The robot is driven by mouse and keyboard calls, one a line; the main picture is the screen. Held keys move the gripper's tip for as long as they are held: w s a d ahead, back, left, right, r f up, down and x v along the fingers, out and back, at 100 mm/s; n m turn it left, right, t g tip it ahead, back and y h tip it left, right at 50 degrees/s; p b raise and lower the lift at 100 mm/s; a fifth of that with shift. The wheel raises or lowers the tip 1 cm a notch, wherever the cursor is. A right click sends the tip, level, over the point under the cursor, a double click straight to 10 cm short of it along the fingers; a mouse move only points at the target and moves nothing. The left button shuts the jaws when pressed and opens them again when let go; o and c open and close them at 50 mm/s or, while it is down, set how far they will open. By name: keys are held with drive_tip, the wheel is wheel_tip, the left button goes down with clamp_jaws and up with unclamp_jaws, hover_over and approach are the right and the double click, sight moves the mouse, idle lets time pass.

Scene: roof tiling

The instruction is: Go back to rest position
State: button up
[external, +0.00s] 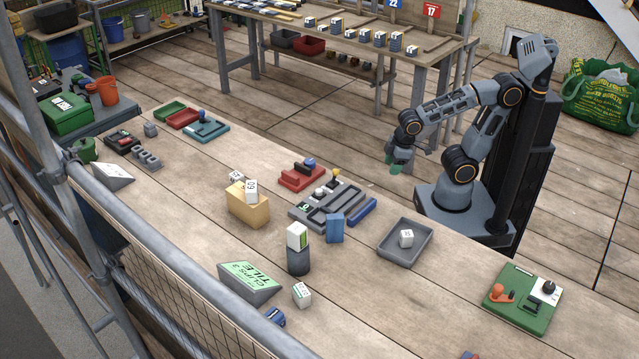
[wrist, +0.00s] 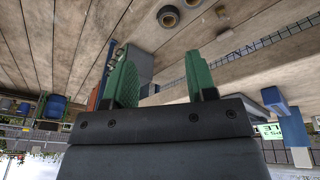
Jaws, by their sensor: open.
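My gripper (external: 397,168) hangs over the far edge of the long wooden table (external: 190,215) in the external view, its green fingers pointing down. In the wrist view the two green fingers of my gripper (wrist: 160,85) stand apart with nothing between them. My arm is folded, with its elbow raised, beside its dark column at the right. No object touches the gripper.
The table holds a grey tray (external: 404,243) with a white cube, a green board (external: 523,298), a tan block (external: 248,208), a dark cylinder (external: 299,262) and a sign reading TILE (external: 248,281). A workbench (external: 345,40) stands behind.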

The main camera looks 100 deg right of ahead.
drive_tip(key=shift+s+a+r+m+y, duration=0.15)
drive_tip(key=shift+m+y, duration=0.15)
drive_tip(key=shift+m, duration=0.3)
drive_tip(key=w+p+v, duration=0.2)
drive_tip(key=p+v, duration=0.5)
drive_tip(key=v, duration=0.1)
drive_tip(key=w+r+p+v, duration=0.1)
drive_tip(key=w+p+v, duration=0.1)
drive_tip(key=p+v, duration=0.6)
drive_tip(key=shift+s+a+t, duration=0.25)
drive_tip(key=shift+a+t, duration=0.05)
drive_tip(key=shift+t, duration=0.1)
